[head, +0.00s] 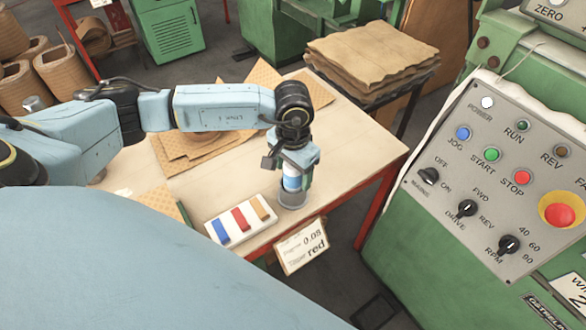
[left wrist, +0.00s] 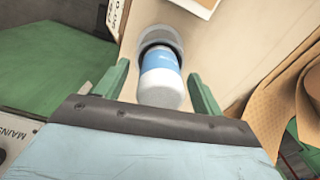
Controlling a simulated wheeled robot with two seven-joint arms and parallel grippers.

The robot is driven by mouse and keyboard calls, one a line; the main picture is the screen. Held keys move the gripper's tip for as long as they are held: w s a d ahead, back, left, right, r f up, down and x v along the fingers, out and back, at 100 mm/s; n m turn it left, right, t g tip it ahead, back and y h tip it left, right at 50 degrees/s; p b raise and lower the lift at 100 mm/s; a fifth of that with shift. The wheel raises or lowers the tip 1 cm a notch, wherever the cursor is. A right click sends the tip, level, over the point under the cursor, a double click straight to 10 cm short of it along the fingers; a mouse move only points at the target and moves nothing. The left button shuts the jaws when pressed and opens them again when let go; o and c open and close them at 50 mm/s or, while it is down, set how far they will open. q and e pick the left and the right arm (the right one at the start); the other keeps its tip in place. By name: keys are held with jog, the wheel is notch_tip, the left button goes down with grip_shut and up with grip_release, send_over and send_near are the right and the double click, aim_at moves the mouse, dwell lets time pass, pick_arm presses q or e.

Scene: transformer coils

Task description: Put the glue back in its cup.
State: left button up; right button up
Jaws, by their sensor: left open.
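The glue (head: 292,178) is a white bottle with a blue band. It stands in a grey cup (head: 292,200) near the front right corner of the table, below my left gripper (head: 289,178). In the left wrist view the glue (left wrist: 161,80) lies between the two green fingers of my left gripper (left wrist: 164,88), with a gap on each side. The fingers are open. The bottle's far end is inside the cup's rim (left wrist: 158,38). The cup's inside is mostly hidden by the bottle. My right gripper does not show.
A white tray (head: 218,217) with blue, red and tan bars lies left of the cup. Brown sheets (head: 190,145) lie behind.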

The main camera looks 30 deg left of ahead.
pick_arm(q)
notch_tip(320, 180, up, 13)
jog(key=shift+r, duration=0.2)
dwell(0.4)
dwell(0.9)
